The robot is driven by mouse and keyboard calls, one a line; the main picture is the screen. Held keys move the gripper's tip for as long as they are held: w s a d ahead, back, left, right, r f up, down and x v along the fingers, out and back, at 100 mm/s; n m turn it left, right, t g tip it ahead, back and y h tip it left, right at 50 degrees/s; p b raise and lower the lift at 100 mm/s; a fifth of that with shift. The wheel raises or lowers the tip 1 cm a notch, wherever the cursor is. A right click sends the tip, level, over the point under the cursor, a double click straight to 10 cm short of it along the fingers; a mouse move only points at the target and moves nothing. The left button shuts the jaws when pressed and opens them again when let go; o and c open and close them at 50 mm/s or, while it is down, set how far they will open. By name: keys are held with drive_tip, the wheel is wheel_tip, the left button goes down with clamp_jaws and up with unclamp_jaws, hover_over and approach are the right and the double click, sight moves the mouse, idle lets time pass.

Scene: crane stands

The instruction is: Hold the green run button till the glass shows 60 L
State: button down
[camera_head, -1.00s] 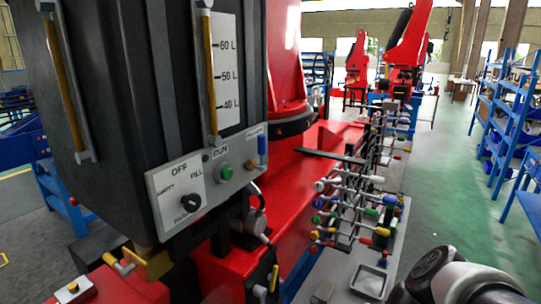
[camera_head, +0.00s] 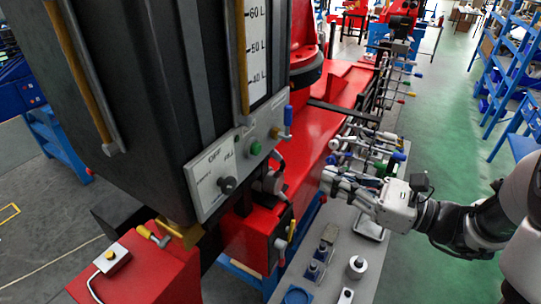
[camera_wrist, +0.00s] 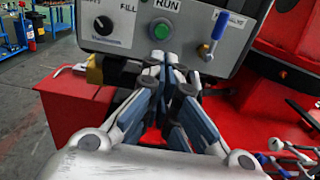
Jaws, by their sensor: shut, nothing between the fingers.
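The green run button (camera_head: 255,148) is on the grey control panel (camera_head: 205,187) at the foot of the dark tank. In the wrist view the button (camera_wrist: 161,29) shows just beyond my fingertips. My gripper (camera_wrist: 163,62) is shut and empty, its tips slightly below the button and apparently apart from it. In the head view my gripper (camera_head: 328,178) is right of the panel, over the bench. The sight glass (camera_head: 240,60) is an amber tube beside the scale (camera_head: 258,50) with 40, 50 and 60 L marks. Its top is cut off, and I cannot read the level.
A black selector knob (camera_head: 227,184) is left of the button and a blue-handled lever (camera_head: 288,115) right of it. Red machine parts (camera_head: 252,240) lie below the panel. Several coloured valve handles stand behind my gripper. Green floor (camera_head: 440,150) is open at right.

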sight(259, 154)
drive_tip(key=x, duration=1.4)
drive_tip(key=shift+a, duration=0.15)
drive_tip(key=shift+x, duration=0.8)
drive_tip(key=shift+r, duration=0.3)
idle(1.3)
drive_tip(key=shift+f, duration=0.15)
idle(3.9)
